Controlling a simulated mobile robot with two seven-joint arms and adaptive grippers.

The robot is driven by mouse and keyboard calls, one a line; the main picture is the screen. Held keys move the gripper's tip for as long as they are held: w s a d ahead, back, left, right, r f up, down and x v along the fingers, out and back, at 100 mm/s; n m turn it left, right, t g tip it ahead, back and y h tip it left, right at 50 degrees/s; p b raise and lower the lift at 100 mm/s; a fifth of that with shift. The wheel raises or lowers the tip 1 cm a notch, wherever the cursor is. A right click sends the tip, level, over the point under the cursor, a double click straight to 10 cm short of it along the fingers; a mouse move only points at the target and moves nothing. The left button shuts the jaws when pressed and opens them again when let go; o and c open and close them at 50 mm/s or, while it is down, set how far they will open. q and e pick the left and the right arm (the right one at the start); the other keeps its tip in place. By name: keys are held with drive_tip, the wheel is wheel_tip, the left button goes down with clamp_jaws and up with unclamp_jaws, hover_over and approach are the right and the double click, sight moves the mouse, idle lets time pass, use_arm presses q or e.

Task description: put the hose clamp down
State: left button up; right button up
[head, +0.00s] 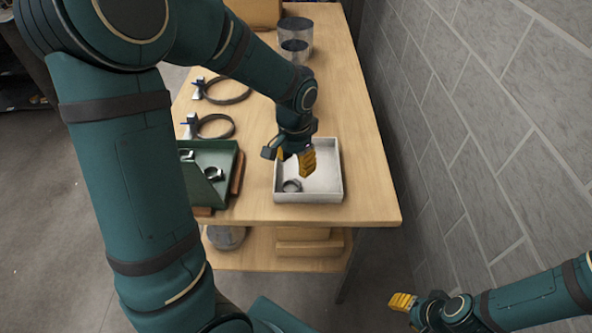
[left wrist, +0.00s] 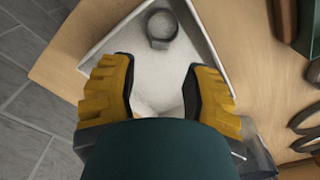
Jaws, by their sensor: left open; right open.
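A small grey hose clamp (head: 291,186) lies in the white tray (head: 330,195), near its front-left corner. It also shows in the left wrist view (left wrist: 161,28), on the tray floor beyond my fingertips. My left gripper (head: 295,162) is over the tray with its yellow fingers apart. In the left wrist view the gap between the fingers (left wrist: 160,88) holds nothing, and the clamp is apart from them. My right gripper (head: 403,302) is low at the right, away from the table, open with nothing visible in it.
A green bin (head: 222,157) with small metal clamps stands left of the tray. A grey block wall (head: 480,110) runs along the right. The wooden table (head: 352,120) is bare right of the tray.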

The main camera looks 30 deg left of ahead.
use_arm(q)
drive_tip(key=shift+r+p, duration=0.4)
drive_tip(key=shift+r, duration=1.85)
